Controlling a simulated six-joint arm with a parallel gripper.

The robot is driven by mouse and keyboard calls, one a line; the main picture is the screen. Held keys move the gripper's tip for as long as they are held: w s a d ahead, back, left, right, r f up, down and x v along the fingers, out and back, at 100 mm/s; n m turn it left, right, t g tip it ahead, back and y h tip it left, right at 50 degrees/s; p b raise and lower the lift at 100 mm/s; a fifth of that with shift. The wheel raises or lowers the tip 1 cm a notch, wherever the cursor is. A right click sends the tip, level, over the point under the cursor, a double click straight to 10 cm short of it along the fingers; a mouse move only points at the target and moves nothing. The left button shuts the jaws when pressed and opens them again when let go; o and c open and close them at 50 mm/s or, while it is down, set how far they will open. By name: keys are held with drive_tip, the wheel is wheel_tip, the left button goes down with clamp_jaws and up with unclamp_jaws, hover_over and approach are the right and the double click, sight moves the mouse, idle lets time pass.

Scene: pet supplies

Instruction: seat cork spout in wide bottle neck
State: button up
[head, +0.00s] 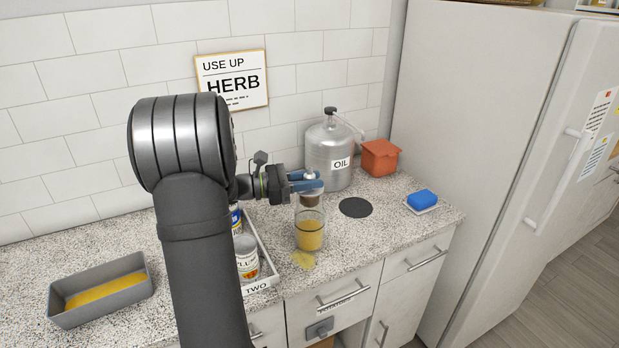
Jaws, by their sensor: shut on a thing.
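The wide bottle (309,236) is clear glass with yellow liquid in its lower part, standing upright near the counter's front edge. My gripper (313,182), with blue fingers, is over the bottle's mouth and shut on the cork spout. The brown cork (311,200) of the spout hangs below the fingers at the level of the bottle neck. The fingers hide part of the spout. I cannot tell whether the cork is inside the neck or just above it.
A metal OIL canister (327,153) with a pump stands close behind the bottle, beside an orange box (380,157). A tray (262,284) with cans is left of the bottle. A yellow spill (303,260) lies in front. A dark round mat (355,207) and blue sponge (422,198) are right.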

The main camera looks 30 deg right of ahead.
drive_tip(key=shift+f, duration=0.75)
drive_tip(key=o, duration=1.1)
drive_tip(key=shift+c, duration=0.2)
drive_tip(key=v, duration=1.7)
drive_tip(key=shift+a, duration=0.2)
drive_tip(key=shift+w, duration=0.1)
drive_tip(key=x, duration=1.7)
drive_tip(key=shift+d, duration=0.3)
drive_tip(key=shift+r, duration=0.15)
